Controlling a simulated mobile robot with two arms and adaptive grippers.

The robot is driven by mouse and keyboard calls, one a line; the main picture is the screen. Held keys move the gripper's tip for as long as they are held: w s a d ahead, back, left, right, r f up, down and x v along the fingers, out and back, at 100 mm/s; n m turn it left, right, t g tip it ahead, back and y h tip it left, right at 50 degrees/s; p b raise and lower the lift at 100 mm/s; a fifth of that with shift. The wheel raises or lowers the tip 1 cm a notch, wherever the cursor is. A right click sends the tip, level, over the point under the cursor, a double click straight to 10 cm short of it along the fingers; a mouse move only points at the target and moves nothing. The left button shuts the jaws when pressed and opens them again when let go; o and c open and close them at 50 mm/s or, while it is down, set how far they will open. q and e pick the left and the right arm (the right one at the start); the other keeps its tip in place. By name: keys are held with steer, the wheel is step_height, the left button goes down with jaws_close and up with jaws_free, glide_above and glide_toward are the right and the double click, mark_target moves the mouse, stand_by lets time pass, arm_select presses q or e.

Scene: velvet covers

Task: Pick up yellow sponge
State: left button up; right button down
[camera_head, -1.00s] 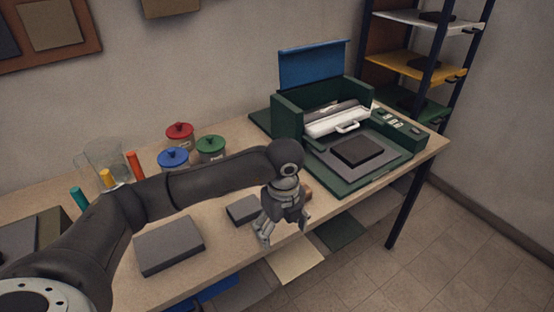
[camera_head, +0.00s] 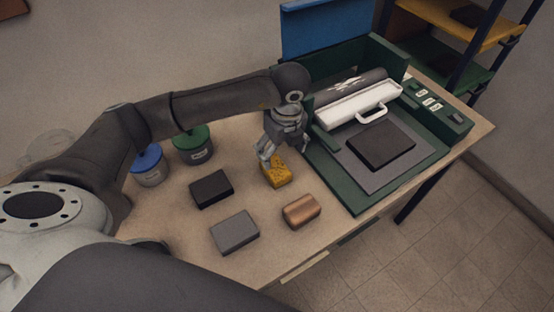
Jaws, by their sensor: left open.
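The yellow sponge (camera_head: 278,175) is a small speckled block lying on the wooden table (camera_head: 170,220), just left of the green machine. My left gripper (camera_head: 268,157) points down right at the sponge's far-left side, with its fingers open. A fingertip overlaps the sponge's upper edge in the picture; I cannot tell whether it touches. Part of the sponge's far side is hidden behind the gripper. My right gripper is not in view.
A black block (camera_head: 211,189), a grey block (camera_head: 234,232) and a copper-coloured rounded block (camera_head: 301,211) lie close by on the table. The green machine (camera_head: 350,201) stands to the right. Lidded blue (camera_head: 149,167) and green (camera_head: 193,147) jars stand behind, near my arm.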

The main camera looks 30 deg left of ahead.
mark_target(276, 167)
arm_select(q)
steer(key=shift+s+a+f, duration=0.15)
steer(key=shift+f, duration=0.45)
steer(key=shift+s+a+f, duration=0.1)
steer(key=shift+f, duration=0.45)
steer(key=shift+f+p, duration=0.3)
steer(key=shift+f, duration=0.05)
steer(key=f+p, duration=0.2)
steer(key=shift+a+f, duration=0.35)
steer(key=shift+f, duration=0.05)
step_height(276, 167, down, 2)
steer(key=shift+a+f, duration=0.1)
steer(key=shift+f, duration=0.2)
steer(key=shift+c, duration=0.7)
steer(key=c, duration=0.7)
steer(key=shift+c, duration=0.5)
steer(key=shift+r, duration=0.1)
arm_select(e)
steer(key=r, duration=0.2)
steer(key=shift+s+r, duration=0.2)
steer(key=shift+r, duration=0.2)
